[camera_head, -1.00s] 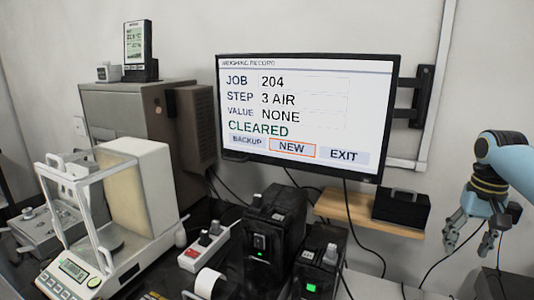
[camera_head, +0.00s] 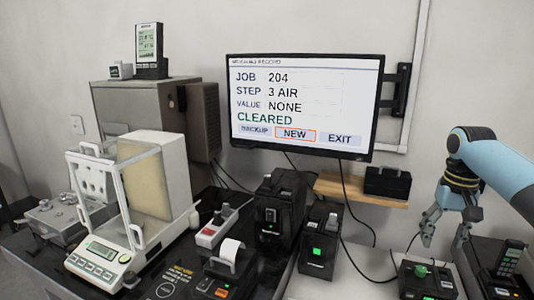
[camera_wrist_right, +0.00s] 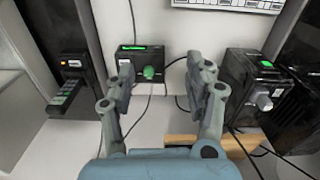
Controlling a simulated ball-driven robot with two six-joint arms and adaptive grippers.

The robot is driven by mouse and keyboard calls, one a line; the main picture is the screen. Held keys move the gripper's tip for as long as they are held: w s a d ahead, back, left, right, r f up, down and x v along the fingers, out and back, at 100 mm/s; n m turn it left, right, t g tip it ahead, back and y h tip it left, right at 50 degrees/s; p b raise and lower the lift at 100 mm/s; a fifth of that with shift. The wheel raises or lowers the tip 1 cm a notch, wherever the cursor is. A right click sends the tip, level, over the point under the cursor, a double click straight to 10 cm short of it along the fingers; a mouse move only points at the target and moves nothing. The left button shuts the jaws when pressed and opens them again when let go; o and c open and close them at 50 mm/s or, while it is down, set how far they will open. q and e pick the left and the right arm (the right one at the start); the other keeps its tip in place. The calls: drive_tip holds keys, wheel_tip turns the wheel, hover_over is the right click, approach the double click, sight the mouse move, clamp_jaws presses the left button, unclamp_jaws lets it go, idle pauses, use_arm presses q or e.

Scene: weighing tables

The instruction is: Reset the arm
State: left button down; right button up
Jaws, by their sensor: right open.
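My right gripper (camera_head: 447,232) hangs at the right of the head view, its blue arm coming in from the right edge. Its fingers are spread with nothing between them, and it is clear of the objects around it. In the right wrist view the two fingers (camera_wrist_right: 160,80) stand apart at left and right. Between and beyond them is a black box with a green knob (camera_wrist_right: 149,72), which also shows in the head view (camera_head: 426,284) below the gripper. My left gripper is not in view.
A wall monitor (camera_head: 305,88) reads CLEARED. A glass-fronted balance (camera_head: 107,256) stands at left. Black boxes (camera_head: 280,206) and a receipt printer (camera_head: 217,283) stand on the table. A wooden shelf (camera_head: 345,189) holds a black case (camera_head: 387,183). A handset (camera_head: 508,261) is at far right.

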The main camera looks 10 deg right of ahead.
drive_tip(key=s+a+f+n+t+h, duration=0.1)
drive_tip(key=s+a+f+n, duration=0.15)
drive_tip(key=s+a, duration=0.3)
drive_tip(key=s+a+f+n, duration=0.1)
drive_tip(key=s+a+f, duration=0.35)
drive_tip(key=s, duration=0.25)
drive_tip(key=s+a+r+n+t, duration=0.1)
drive_tip(key=s+a+r, duration=0.3)
drive_tip(key=s, duration=0.5)
drive_tip(key=s+a+r+n+t, duration=0.2)
drive_tip(key=s+a+r, duration=0.2)
drive_tip(key=s, duration=0.5)
wheel_tip(320, 180, down, 39)
drive_tip(key=s+d+g+b, duration=0.2)
drive_tip(key=d+b, duration=0.1)
drive_tip(key=b, duration=0.8)
use_arm(q)
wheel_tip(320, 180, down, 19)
drive_tip(key=b, duration=0.8)
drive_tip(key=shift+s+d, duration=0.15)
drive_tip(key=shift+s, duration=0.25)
use_arm(e)
drive_tip(key=s+f+m+g, duration=0.1)
drive_tip(key=s+f, duration=1.7)
drive_tip(key=f, duration=0.4)
drive_tip(key=shift+d+f, duration=0.25)
drive_tip(key=shift+f, duration=0.15)
